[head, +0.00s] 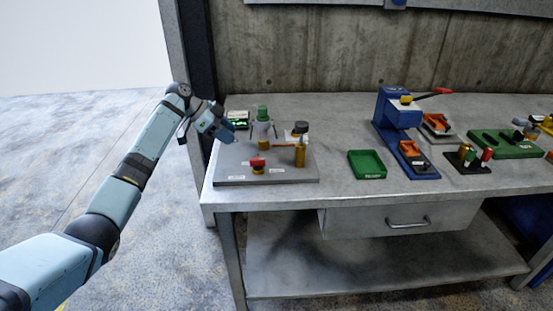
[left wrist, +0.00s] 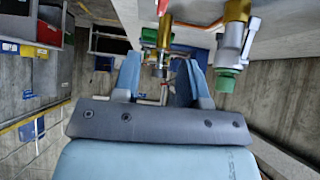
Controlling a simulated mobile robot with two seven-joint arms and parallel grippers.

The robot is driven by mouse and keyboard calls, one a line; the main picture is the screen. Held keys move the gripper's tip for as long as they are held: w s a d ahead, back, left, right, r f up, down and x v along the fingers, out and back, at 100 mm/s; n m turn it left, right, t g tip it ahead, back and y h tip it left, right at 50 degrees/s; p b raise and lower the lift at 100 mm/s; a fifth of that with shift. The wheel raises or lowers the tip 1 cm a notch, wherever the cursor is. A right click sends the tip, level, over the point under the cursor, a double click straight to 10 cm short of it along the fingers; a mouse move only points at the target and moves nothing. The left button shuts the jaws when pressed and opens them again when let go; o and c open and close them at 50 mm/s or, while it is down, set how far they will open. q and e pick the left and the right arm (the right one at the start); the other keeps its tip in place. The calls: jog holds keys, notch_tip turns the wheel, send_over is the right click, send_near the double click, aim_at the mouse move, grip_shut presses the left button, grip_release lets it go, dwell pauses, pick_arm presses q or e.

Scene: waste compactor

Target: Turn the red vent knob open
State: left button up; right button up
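The red vent knob (head: 257,161) sits on a brass base on the grey plate (head: 225,179) at the left end of the bench. In the left wrist view a red part (left wrist: 165,30), likely this knob, shows beyond the fingers near the top. My left gripper (head: 229,136) is above the plate's back-left part, left of and behind the knob in the picture, not touching it. In the left wrist view its two fingers (left wrist: 162,76) stand apart with nothing clearly held between them. My right gripper is out of view.
On the plate stand a green-topped silver fitting (head: 263,128) and a dark-capped brass cylinder (head: 300,152), joined by a copper-coloured pipe. A green tray (head: 367,163) and a blue press (head: 398,114) stand to the right. Bare bench lies between plate and tray.

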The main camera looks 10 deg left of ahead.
aim_at(262, 159)
pick_arm(q)
jog(key=x, duration=1.4)
jog(key=shift+w+r, duration=0.1)
jog(key=shift+a, duration=0.1)
grip_shut()
